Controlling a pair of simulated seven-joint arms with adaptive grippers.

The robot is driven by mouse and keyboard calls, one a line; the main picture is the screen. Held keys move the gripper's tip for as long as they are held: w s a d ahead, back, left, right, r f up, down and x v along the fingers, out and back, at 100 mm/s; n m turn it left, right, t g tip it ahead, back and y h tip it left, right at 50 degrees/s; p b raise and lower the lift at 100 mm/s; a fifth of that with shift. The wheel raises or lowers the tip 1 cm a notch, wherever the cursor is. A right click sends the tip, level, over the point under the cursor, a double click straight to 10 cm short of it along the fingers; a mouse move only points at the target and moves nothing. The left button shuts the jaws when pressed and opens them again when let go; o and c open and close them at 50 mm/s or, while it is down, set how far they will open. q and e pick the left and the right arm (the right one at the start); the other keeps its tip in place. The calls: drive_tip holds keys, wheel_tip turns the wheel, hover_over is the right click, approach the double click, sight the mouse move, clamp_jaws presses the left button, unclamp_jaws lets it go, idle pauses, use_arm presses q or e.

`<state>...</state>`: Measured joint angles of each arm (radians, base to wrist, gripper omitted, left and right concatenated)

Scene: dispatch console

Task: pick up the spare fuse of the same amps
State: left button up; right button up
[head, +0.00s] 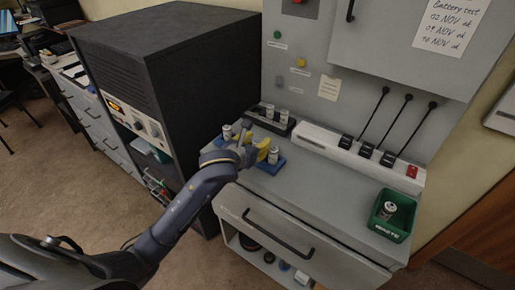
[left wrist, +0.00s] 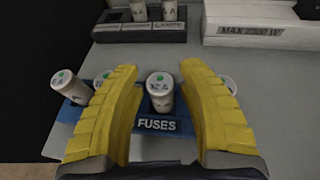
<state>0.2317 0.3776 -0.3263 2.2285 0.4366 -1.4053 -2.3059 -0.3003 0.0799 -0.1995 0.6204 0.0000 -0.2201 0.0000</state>
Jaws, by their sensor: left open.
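A blue tray marked FUSES (left wrist: 156,125) holds white fuses with green-dotted tops; it also shows in the head view (head: 272,168). The middle fuse (left wrist: 160,93) stands between the yellow fingers of my open left gripper (left wrist: 158,70). The left fuse (left wrist: 70,86) appears tilted in this view, outside the left finger. The right fuse (left wrist: 229,84) is mostly hidden behind the right finger. In the head view my left gripper (head: 250,146) is over the tray. The amp markings are too small to read. My right gripper is not in view.
Behind the tray, a black holder (left wrist: 138,34) carries upright fuses. A white power strip (head: 345,150) with black plugs stands along the back. A green WASTE bin (head: 391,229) with a fuse inside stands at right. The grey top between tray and bin is clear.

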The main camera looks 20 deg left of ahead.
use_arm(q)
clamp_jaws()
idle(0.4)
